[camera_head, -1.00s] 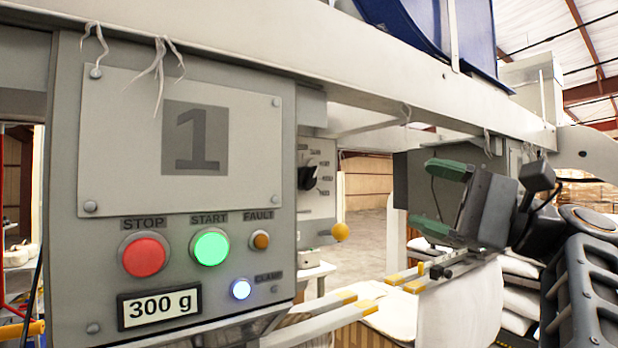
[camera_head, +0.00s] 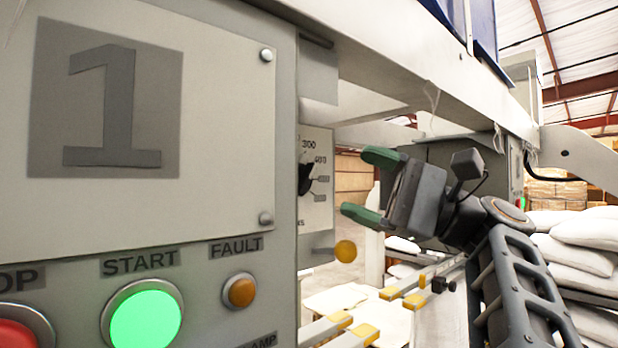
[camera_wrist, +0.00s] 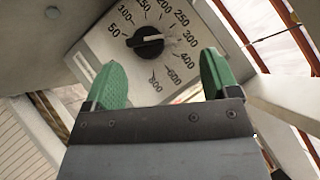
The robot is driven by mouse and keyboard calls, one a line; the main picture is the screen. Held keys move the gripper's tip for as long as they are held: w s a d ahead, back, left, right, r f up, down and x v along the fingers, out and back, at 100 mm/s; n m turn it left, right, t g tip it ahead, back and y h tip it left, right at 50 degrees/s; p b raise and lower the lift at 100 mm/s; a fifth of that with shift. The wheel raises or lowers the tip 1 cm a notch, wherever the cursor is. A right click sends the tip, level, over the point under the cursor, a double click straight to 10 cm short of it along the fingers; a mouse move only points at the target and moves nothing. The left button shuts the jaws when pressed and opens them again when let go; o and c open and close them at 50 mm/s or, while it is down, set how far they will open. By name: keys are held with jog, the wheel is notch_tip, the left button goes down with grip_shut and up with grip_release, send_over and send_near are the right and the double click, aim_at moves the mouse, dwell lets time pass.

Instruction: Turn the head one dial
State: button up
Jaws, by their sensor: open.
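The dial's black knob (camera_head: 305,178) sits on a pale plate on the side of the head one cabinet, partly cut off by the cabinet edge in the head view. In the wrist view the knob (camera_wrist: 147,42) shows whole, inside a ring of numbers from 50 up to several hundred. A pale mark on it faces right, roughly towards 300. My gripper (camera_head: 365,188) has green fingers spread apart to the right of the dial, with a gap to it. In the wrist view my gripper (camera_wrist: 161,75) is empty, its fingers below and either side of the knob.
The cabinet front (camera_head: 215,205) with a large "1" fills the left, with a lit green START button (camera_head: 146,318) and an amber FAULT light (camera_head: 240,291). A yellow ball knob (camera_head: 345,251) sits below the dial. A long beam (camera_head: 400,60) runs overhead; white sacks (camera_head: 580,230) lie at right.

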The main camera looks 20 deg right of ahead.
aim_at(311, 180)
jog(key=shift+w+a+r+p, duration=0.1)
jog(key=shift+w+a+p, duration=0.25)
jog(key=shift+w+a, duration=0.6)
jog(key=shift+w+a+r+p, duration=0.1)
jog(key=shift+w+a+p, duration=0.3)
jog(key=shift+a, duration=0.95)
jog(key=shift+w+a+r+p, duration=0.1)
jog(key=shift+w+a+p, duration=0.2)
jog(key=shift+w+a, duration=0.65)
jog(key=shift+s+a+f, duration=0.1)
jog(key=shift+s+a, duration=0.1)
jog(key=shift+s, duration=0.05)
jog(key=shift+c, duration=0.5)
jog(key=c, duration=0.8)
jog(key=shift+n, duration=0.3)
jog(key=shift+d+n+g+h, duration=0.1)
jog(key=shift+n+g+h, duration=1.4)
jog(key=shift+n, duration=0.7)
